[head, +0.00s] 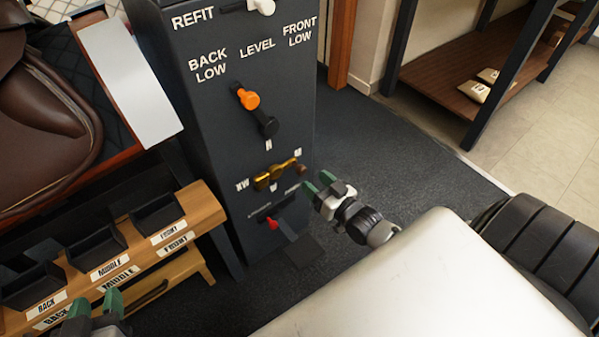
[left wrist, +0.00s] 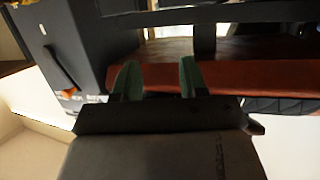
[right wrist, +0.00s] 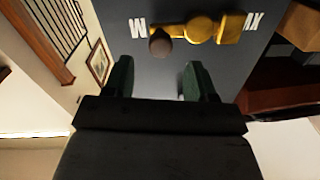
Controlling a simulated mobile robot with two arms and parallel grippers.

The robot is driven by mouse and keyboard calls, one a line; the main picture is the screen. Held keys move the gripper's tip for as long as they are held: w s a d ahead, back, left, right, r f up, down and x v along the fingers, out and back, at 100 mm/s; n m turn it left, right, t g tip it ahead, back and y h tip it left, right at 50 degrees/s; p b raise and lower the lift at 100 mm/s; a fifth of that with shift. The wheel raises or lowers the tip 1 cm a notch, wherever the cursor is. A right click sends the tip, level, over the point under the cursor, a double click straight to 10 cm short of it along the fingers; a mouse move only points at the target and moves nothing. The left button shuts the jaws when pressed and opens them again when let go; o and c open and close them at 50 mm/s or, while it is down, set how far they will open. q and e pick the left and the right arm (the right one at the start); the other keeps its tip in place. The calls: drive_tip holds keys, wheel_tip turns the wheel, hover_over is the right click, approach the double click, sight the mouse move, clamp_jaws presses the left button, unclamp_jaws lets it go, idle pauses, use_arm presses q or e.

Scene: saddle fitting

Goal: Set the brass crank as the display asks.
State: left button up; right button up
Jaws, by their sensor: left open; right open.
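My left gripper (head: 95,303) is open and empty at the lower left, by the bins. I see no display readout.
The dark post (head: 220,130) also bears an orange-knobbed lever (head: 249,100), a white REFIT slider knob (head: 264,6) and a red lever (head: 272,223). Dark floor lies right of the post.

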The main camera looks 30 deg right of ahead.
sight(304, 173)
drive_tip(key=w, duration=0.1)
drive_tip(key=w+b, duration=0.1)
drive_tip(key=w, duration=0.3)
drive_tip(key=shift+w+a+f, duration=0.1)
drive_tip(key=shift+a+f, duration=0.05)
drive_tip(key=shift+a, duration=0.2)
use_arm(q)
drive_tip(key=shift+w+d+r+t+h+b, duration=0.1)
drive_tip(key=shift+w+d+r+t+h, duration=0.2)
drive_tip(key=shift+r+t, duration=0.6)
drive_tip(key=shift+w+d+r+t+h+b, duration=0.15)
drive_tip(key=shift+r+t+h, duration=0.15)
drive_tip(key=shift+r+t, duration=0.55)
drive_tip(key=shift+w+d+r+t+h+b, duration=0.1)
drive_tip(key=shift+w+d+r+t+h, duration=0.2)
drive_tip(key=shift+r+t, duration=0.6)
use_arm(e)
drive_tip(key=shift+w+a, duration=0.1)
drive_tip(key=shift+w, duration=0.55)
use_arm(q)
drive_tip(key=shift+r, duration=0.15)
use_arm(e)
clamp_jaws()
